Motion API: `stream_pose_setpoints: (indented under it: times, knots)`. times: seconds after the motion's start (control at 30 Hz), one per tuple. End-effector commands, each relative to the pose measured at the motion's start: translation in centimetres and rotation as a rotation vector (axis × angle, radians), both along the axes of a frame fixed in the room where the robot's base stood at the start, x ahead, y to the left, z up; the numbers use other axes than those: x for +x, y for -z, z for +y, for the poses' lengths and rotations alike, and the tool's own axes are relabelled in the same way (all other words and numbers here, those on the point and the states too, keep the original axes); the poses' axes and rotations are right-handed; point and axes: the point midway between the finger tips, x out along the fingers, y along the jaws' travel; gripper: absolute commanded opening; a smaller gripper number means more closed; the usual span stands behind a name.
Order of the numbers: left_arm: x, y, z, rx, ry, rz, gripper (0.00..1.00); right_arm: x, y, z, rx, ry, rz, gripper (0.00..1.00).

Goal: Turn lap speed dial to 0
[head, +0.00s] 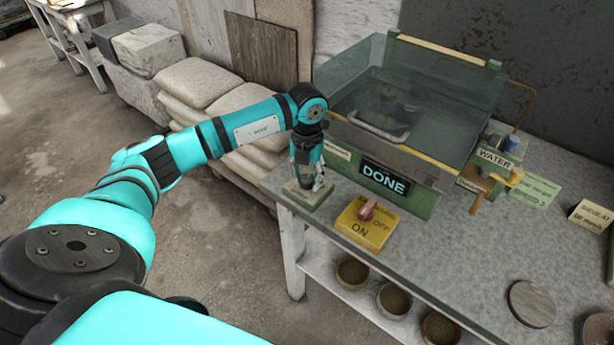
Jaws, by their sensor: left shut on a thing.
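My left gripper (312,184) points down over a small pale-topped, green-sided box (318,200) at the front left corner of the bench. It is shut on the knob of this box, which I take to be the lap speed dial. The fingers hide the knob and its markings, so its setting cannot be read. My right gripper is out of view.
A yellow switch box (366,230) marked ON and OFF, with a reddish lever, sits right of the dial. Behind stands a green machine with clear walls and a DONE sign (384,179). Bowls stand on the lower shelf.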

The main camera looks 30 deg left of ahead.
Motion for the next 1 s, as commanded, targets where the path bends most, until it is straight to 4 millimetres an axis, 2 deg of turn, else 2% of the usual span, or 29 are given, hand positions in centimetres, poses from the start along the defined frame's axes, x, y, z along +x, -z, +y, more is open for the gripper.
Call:
stream_pose_setpoints:
  times: [0.6,1.0]
  knots:
    - [0.08,-0.17,0.02,-0.001,-0.556,-0.002,0.03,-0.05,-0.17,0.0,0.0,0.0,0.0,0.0]
    - [0.12,-0.2,0.02,-0.001,-0.751,-0.004,0.03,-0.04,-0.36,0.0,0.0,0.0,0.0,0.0]
